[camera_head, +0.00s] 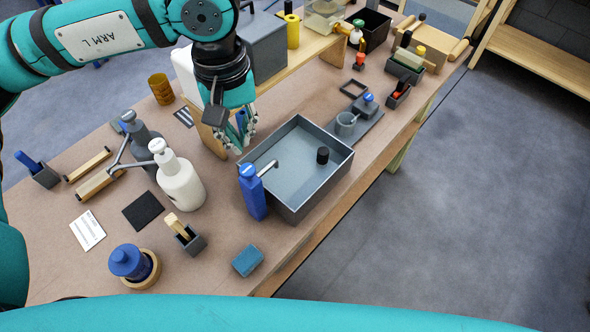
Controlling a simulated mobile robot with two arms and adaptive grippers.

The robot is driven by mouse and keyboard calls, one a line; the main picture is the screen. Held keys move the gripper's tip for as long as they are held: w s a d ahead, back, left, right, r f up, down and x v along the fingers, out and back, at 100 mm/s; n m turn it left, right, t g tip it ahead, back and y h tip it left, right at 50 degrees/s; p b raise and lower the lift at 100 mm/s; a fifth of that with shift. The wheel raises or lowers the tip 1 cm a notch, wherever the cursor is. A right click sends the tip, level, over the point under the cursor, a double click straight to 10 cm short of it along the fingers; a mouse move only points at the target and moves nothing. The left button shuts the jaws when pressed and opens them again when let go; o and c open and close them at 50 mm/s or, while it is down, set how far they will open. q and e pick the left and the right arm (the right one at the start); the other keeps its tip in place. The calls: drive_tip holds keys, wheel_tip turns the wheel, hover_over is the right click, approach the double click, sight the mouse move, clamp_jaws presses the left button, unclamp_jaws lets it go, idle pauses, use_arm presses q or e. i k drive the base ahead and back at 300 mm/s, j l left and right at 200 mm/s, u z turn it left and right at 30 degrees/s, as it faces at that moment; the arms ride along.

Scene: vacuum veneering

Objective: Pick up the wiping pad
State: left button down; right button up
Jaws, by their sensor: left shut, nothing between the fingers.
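A small teal-blue block (247,260), which looks like the wiping pad, lies flat on the brown table near its front edge, below the blue bottle. My left gripper (238,142) points down above the table, just left of the back corner of the grey tray (322,193). It is shut and empty, well apart from the teal-blue block. A flat black square (143,211) lies farther left. My right gripper is not in view.
A blue pump bottle (253,193) stands at the tray's left corner. White (178,183) and grey bottles, a small holder (190,240) and a blue-lidded jar (129,262) stand to the left. Bare table surrounds the teal-blue block. A raised wooden shelf (300,68) stands behind my gripper.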

sight(246, 262)
drive_tip(key=k+l, duration=0.2)
drive_tip(key=k, duration=0.3)
drive_tip(key=k+l, duration=0.2)
drive_tip(key=k, duration=0.25)
drive_tip(key=k+l, duration=0.2)
drive_tip(key=k, duration=0.3)
